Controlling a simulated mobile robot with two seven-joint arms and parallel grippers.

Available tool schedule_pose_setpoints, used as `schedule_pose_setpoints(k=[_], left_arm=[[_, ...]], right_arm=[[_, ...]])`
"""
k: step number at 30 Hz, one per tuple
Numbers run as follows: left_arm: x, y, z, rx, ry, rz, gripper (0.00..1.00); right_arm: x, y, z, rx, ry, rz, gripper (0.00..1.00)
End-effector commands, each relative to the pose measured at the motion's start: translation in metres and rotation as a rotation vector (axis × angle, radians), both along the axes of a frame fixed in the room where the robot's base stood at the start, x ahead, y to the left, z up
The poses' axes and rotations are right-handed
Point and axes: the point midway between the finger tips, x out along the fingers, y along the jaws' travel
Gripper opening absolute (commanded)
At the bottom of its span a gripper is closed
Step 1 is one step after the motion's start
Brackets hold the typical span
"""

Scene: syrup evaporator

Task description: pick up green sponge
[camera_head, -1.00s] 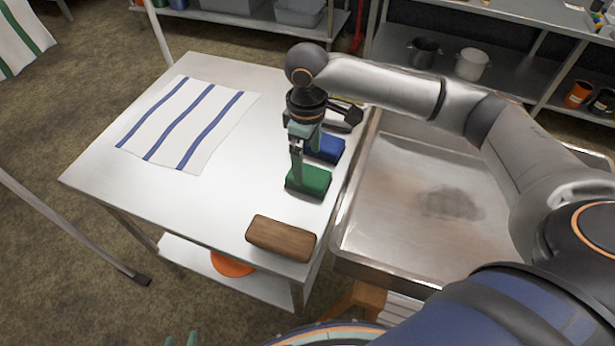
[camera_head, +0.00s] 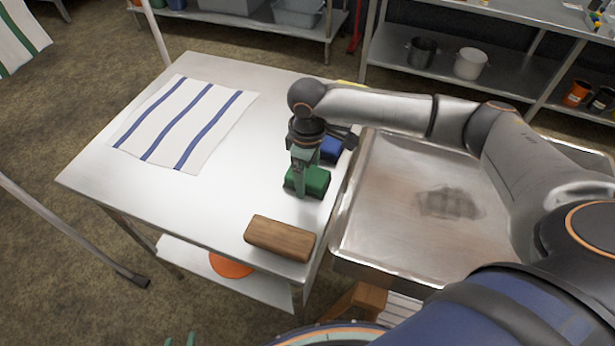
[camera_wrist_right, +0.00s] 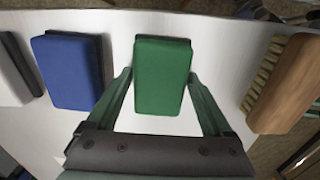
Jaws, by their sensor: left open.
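The green sponge (camera_head: 318,181) lies on the metal table near its right edge; it also shows in the right wrist view (camera_wrist_right: 161,75). My right gripper (camera_head: 298,190) is down at the sponge. In the right wrist view its fingers (camera_wrist_right: 160,78) are spread, one on either side of the sponge's near part. Whether they touch its sides I cannot tell. In the head view the gripper hides the sponge's left part. Only the fingertips of my left gripper (camera_head: 180,341) show at the bottom edge, apart and away from the table top.
A blue sponge (camera_head: 331,149) lies behind the green one, and a wooden brush (camera_head: 280,238) lies in front. A striped cloth (camera_head: 185,122) covers the table's left part. A metal sink basin (camera_head: 400,185) adjoins on the right. The table's middle is clear.

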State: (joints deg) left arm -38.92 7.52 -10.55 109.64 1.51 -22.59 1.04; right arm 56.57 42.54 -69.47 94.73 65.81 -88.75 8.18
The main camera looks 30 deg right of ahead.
Motion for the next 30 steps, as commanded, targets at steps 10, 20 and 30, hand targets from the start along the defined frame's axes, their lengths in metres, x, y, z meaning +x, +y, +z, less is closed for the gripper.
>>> schedule_pose_setpoints(k=[10,20,30], left_arm=[[0.001,0.0,0.0,0.0,-0.001,0.0,0.5],[0.001,0.0,0.001,0.0,-0.002,0.0,0.5],[0.001,0.0,0.003,0.0,-0.002,0.0,0.5]], right_arm=[[0.0,0.0,0.0,0.001,-0.001,0.0,0.45],[0.0,0.0,0.001,0.001,-0.001,0.0,0.25],[0.001,0.0,0.019,0.001,-0.003,-0.001,0.25]])
